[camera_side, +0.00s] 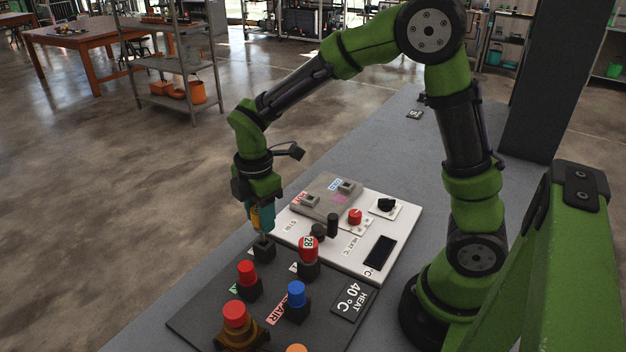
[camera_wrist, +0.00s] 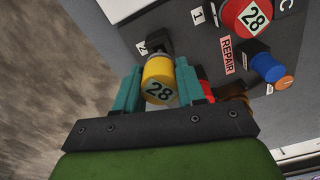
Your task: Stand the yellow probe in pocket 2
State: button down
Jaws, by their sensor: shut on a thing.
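The yellow probe (camera_wrist: 158,80), with 28 on its cap, is between the teal fingers of my gripper (camera_wrist: 157,90) in the wrist view. The fingers are shut on it. Its grey shank points at a black pocket block (camera_wrist: 158,42) beside the label 2 (camera_wrist: 141,47). In the side view my gripper (camera_side: 262,218) is directly above that pocket block (camera_side: 264,248) at the dark board's far corner. The fingers mostly hide the probe there. I cannot tell how deep the shank sits in the pocket.
A red probe marked 28 (camera_side: 308,248) stands in a neighbouring block. Another red probe (camera_side: 247,271), a blue one (camera_side: 297,292) and a red one in a brown holder (camera_side: 235,314) stand nearer on the dark board (camera_side: 195,322). A white control panel (camera_side: 405,222) lies behind.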

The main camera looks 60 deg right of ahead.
dwell(0.4)
jog(key=shift+f, duration=1.9)
jog(key=c, duration=0.6)
grip_release()
jog(key=shift+r, duration=2.55)
notch_tip(320, 180, up, 17)
jog(key=shift+f, duration=0.1)
